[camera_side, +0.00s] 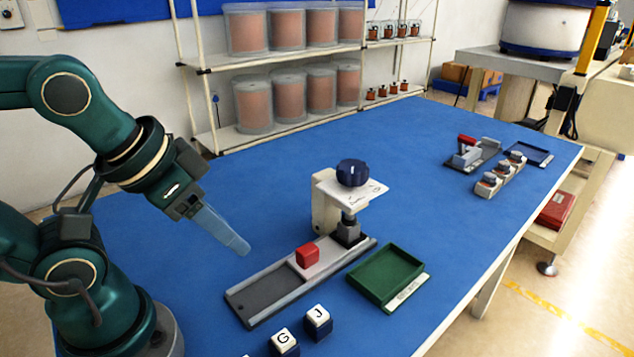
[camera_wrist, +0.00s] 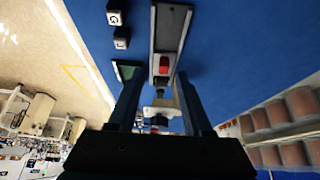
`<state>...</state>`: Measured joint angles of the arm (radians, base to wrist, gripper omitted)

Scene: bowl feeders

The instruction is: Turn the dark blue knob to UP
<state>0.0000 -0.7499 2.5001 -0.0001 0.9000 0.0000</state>
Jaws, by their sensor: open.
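The dark blue knob (camera_side: 353,172) sits on top of a white plate (camera_side: 350,191) on a cream bracket. Its markings are too small to read. It also shows, small and dark, between my fingers in the wrist view (camera_wrist: 159,121). My gripper (camera_side: 238,247) is left of the bracket, apart from the knob and above the blue table. In the wrist view my gripper (camera_wrist: 158,100) has its two fingers spread, with nothing held between them. Below the plate, a dark plunger (camera_side: 350,228) stands over the end of a grey rail.
A red block (camera_side: 307,256) sits on the grey rail (camera_side: 262,294). A green tray (camera_side: 387,275) lies to its right. Lettered cubes (camera_side: 317,321) stand near the front. A clamp device (camera_side: 468,153) and a row of switches (camera_side: 500,175) are at the far right. The table's left-middle is clear.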

